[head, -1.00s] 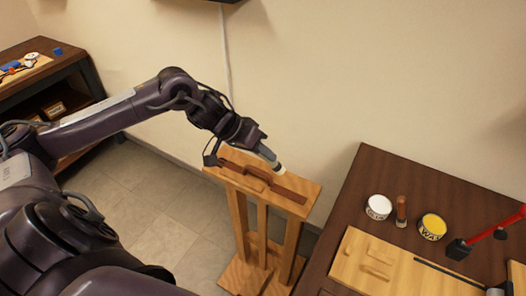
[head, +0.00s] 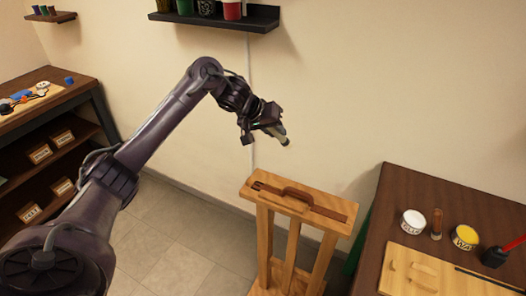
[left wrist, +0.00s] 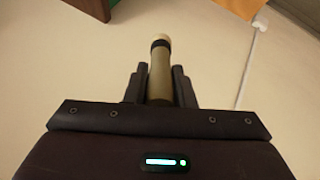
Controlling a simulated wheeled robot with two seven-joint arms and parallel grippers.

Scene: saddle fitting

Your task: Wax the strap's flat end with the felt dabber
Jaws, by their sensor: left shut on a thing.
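My left gripper (head: 274,130) is raised in the air in front of the wall. It is shut on the felt dabber (head: 286,141), whose tip points down and right. In the left wrist view the dabber (left wrist: 160,75) shows as a tan handle with a dark band and a pale tip. The brown strap (head: 328,212) lies along the top of the wooden stand (head: 275,202), with a raised loop in its middle. The dabber is clear above the strap. Whether the strap's end carries wax is too small to tell. My right gripper is out of view.
On the dark table at right stand a white tin (head: 413,222), a small brown cylinder (head: 436,224), and a tin of yellow wax (head: 464,238). A wooden board (head: 425,275) and a red-handled tool (head: 497,256) lie nearer. A wall shelf (head: 225,20) hangs above the arm.

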